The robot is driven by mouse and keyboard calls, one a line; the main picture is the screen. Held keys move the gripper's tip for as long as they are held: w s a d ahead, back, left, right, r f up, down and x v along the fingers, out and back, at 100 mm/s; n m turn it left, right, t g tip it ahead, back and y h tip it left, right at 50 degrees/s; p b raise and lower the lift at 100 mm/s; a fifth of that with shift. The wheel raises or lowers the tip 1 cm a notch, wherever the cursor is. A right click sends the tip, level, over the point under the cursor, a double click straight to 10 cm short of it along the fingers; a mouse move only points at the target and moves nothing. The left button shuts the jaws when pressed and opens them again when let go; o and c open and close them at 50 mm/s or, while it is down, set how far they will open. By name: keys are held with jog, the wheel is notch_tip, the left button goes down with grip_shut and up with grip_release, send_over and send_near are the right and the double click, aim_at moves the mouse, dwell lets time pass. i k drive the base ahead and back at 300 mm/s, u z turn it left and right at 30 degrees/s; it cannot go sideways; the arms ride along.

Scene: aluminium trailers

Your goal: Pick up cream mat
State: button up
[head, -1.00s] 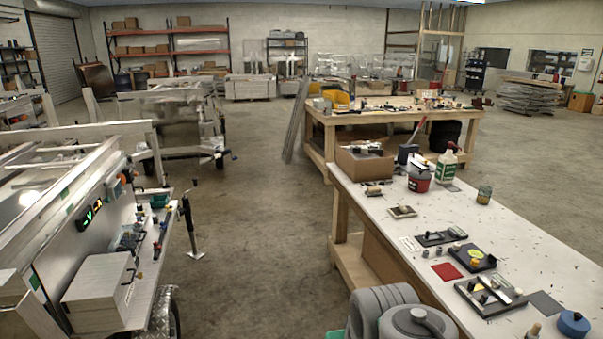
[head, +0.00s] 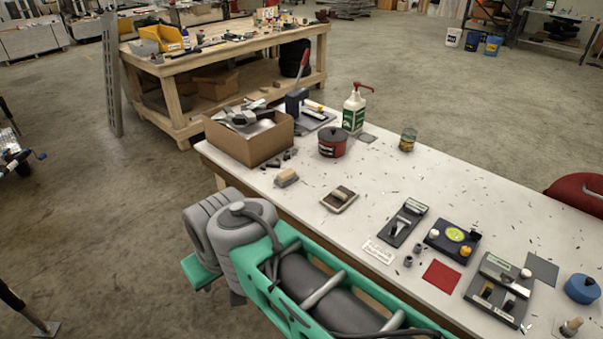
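No plain cream mat shows clearly in the head view. A small cream-tan square (head: 330,206) lies on the white workbench (head: 470,190) with a dark item on it; I cannot tell if it is a mat. A pale patch (head: 560,324) lies under a small wooden-knobbed item (head: 573,326) at the bottom right, partly cut by the frame edge. A flat red mat (head: 441,275) and a flat grey mat (head: 541,268) lie on the same bench. My grey and green arm crosses the bottom centre, in front of the bench's near edge. My gripper is not in view.
The bench holds a cardboard box (head: 262,148), a red pot (head: 332,146), a pump bottle (head: 354,108), a glass jar (head: 407,140), several dark fixtures and a blue round container (head: 582,290). A red seat (head: 578,192) stands at the right. Floor at left is mostly open.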

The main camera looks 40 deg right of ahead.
aim_at(340, 197)
jog(key=i, duration=2.8)
jog(key=z, duration=2.9)
